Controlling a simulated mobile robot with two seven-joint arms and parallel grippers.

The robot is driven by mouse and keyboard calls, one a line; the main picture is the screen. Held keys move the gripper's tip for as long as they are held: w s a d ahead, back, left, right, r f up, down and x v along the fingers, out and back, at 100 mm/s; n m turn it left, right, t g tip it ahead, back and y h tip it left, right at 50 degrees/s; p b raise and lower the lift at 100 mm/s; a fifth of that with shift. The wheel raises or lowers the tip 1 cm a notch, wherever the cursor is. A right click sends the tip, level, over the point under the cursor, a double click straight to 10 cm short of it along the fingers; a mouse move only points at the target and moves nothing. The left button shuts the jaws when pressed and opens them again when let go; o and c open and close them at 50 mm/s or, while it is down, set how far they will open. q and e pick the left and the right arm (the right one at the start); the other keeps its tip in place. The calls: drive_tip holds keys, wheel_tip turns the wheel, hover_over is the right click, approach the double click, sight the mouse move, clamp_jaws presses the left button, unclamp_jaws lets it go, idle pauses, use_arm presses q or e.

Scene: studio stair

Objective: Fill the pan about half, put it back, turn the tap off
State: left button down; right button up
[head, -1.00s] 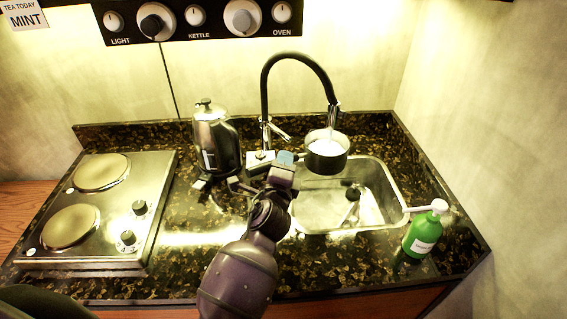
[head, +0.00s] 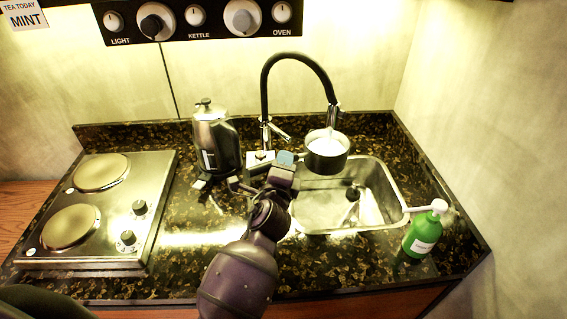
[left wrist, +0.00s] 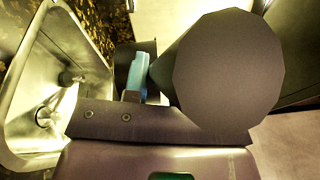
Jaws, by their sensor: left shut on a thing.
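The small dark pan (head: 326,155) is held upright over the back left of the sink (head: 371,214), under the spout of the black tap (head: 332,92). Something whitish shows inside it below the spout; I cannot tell how high the water stands. The tap's lever (head: 281,134) is by its metal base, left of the pan. My left gripper (head: 287,158) is shut on the pan's handle, which its blue-tipped fingers mostly hide. In the left wrist view a blue fingertip (left wrist: 137,76) shows beside a large dark round shape that I cannot identify surely. My right gripper is not in view.
A steel kettle (head: 215,142) stands left of the tap. A two-plate hob (head: 98,210) lies on the left of the dark counter. A green soap bottle (head: 423,232) stands right of the sink. A knob panel (head: 198,18) is above. Counter between hob and sink is mostly clear.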

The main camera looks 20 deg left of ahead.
use_arm(q)
drive_tip(key=shift+r, duration=0.15)
drive_tip(key=s+p, duration=0.1)
drive_tip(key=s, duration=0.7)
drive_tip(key=shift+a, duration=0.45)
idle(0.8)
